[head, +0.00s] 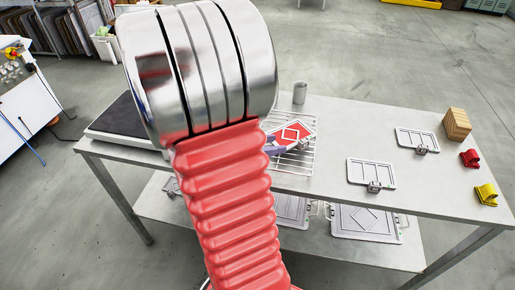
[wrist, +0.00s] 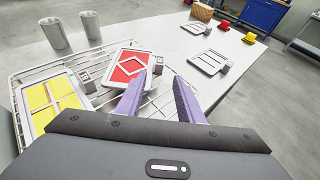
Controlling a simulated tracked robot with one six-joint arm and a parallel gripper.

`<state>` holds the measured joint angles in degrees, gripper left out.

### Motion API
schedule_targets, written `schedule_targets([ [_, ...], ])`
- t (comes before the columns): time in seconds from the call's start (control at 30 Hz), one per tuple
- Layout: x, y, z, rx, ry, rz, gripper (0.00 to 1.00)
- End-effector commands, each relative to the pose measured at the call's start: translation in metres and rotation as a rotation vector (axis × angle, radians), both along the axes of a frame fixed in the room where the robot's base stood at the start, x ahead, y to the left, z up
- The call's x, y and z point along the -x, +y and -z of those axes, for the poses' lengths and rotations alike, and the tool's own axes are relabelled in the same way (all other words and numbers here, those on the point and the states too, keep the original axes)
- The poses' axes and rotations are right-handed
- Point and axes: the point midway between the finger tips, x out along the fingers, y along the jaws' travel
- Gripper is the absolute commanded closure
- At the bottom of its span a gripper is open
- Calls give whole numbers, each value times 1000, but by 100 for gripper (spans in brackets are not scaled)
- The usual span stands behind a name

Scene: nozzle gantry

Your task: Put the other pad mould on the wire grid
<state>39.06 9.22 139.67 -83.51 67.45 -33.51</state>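A red mould with a pale diamond outline (wrist: 128,68) lies on the wire grid (wrist: 105,112). It also shows in the head view (head: 288,136). A small grey block (wrist: 158,66) is at its right edge. A yellow mould with a pale cross (wrist: 50,102) lies at the grid's left in the wrist view; my arm hides it in the head view. My gripper (wrist: 158,80) has two purple fingers spread apart, with the grey block just beyond and between their tips. I see nothing held between them. Contact with the red mould cannot be told.
Two grey frames (head: 370,174) (head: 417,141) lie on the table's right. A wooden block (head: 456,124), a red piece (head: 470,158) and a yellow piece (head: 487,195) stand at the right edge. Two grey cups (wrist: 54,34) (wrist: 90,25) stand behind the grid. More frames lie on the lower shelf.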

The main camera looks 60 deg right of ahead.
Motion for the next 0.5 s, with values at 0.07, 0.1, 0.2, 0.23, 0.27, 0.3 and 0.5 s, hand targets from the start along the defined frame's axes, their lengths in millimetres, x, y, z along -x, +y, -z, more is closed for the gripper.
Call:
schedule_targets([
  [0.07, 0, 0, 0, 0, 0, 0, 66],
  [0.1, 0, 0, 0, 0, 0, 0, 66],
  [0.2, 0, 0, 0, 0, 0, 0, 66],
  [0.23, 0, 0, 0, 0, -1, 0, 66],
  [0.27, 0, 0, 0, 1, -3, 0, 66],
  [0.3, -1, 2, -1, 1, -9, 3, 66],
  [0.5, -12, 24, -8, 4, -140, 43, 66],
])
